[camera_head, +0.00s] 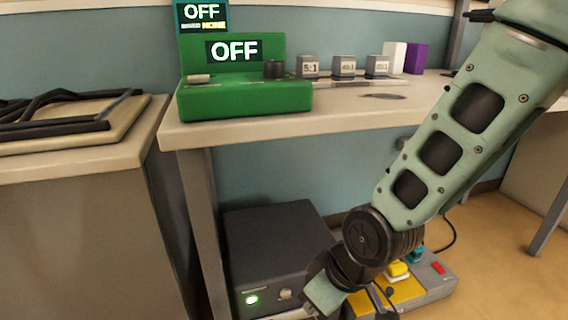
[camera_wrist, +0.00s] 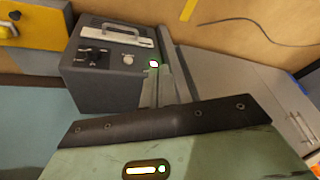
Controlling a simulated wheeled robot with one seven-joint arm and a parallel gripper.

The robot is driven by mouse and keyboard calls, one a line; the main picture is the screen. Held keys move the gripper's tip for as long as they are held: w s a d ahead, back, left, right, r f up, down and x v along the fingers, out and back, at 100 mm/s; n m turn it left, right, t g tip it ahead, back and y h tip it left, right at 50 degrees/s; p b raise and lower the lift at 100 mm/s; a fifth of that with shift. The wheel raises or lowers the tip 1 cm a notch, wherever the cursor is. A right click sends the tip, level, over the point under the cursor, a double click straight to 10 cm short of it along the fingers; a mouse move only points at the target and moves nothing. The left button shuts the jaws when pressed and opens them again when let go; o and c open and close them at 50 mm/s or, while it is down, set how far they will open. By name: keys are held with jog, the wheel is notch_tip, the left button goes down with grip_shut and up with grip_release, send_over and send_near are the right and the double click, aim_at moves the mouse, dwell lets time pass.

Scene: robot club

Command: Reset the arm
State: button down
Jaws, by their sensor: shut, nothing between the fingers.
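My green arm comes down from the upper right in the head view. Its end, my gripper (camera_head: 322,297), is low near the front of a dark box (camera_head: 275,240) under the workbench. The wrist view shows my gripper (camera_wrist: 163,78) shut and empty, its fingers beside the same box (camera_wrist: 105,75). The box has a lit lamp (camera_head: 252,299), a knob and, in the wrist view, a pale handle on its face. I cannot tell whether the fingers touch it. The fingertips are hard to make out in the head view.
A green console (camera_head: 245,100) reading OFF stands on the workbench (camera_head: 350,108), below a small OFF sign (camera_head: 202,15). A grey and yellow unit (camera_head: 430,275) lies on the floor behind my forearm. A cabinet (camera_head: 80,220) stands at left. Open floor shows at right.

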jog(key=s+d+r+m+g+h+p, duration=0.2)
jog(key=s+d+r+h, duration=0.1)
jog(key=s+d+r, duration=0.7)
notch_tip(320, 180, up, 39)
jog(key=s+a+p, duration=0.1)
jog(key=p, duration=3.6)
jog(key=shift+s, duration=0.3)
jog(key=shift+a, duration=0.1)
